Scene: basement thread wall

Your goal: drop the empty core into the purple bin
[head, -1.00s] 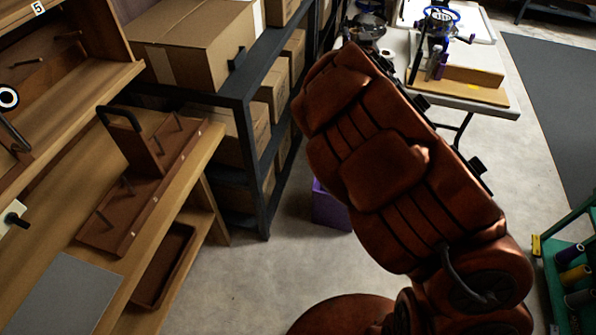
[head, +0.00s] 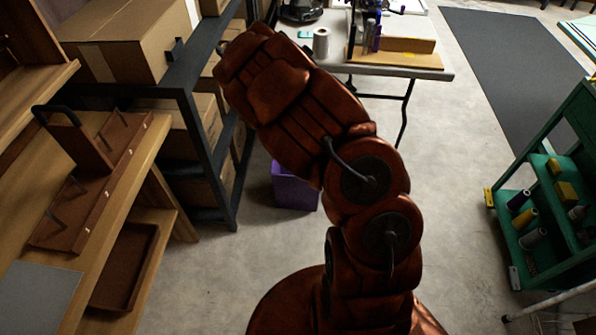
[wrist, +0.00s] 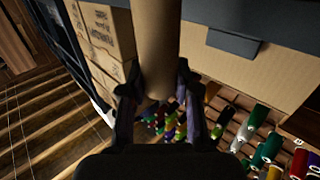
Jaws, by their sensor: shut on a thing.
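The empty core is a plain brown cardboard tube (wrist: 158,38) in the wrist view. My gripper (wrist: 158,78) is shut on its lower end, with one dark finger on each side. In the head view my arm hides the gripper and the core. The purple bin (head: 294,188) stands on the concrete floor in the head view, beside the dark shelf rack and partly behind my arm. I cannot make it out for sure in the wrist view.
A dark rack with cardboard boxes (head: 122,45) stands left of the bin. A wooden bench (head: 150,165) is at the left. A folding table (head: 400,68) with a white spool (head: 321,43) is behind. A green cart (head: 530,235) with spools stands right. Floor between is clear.

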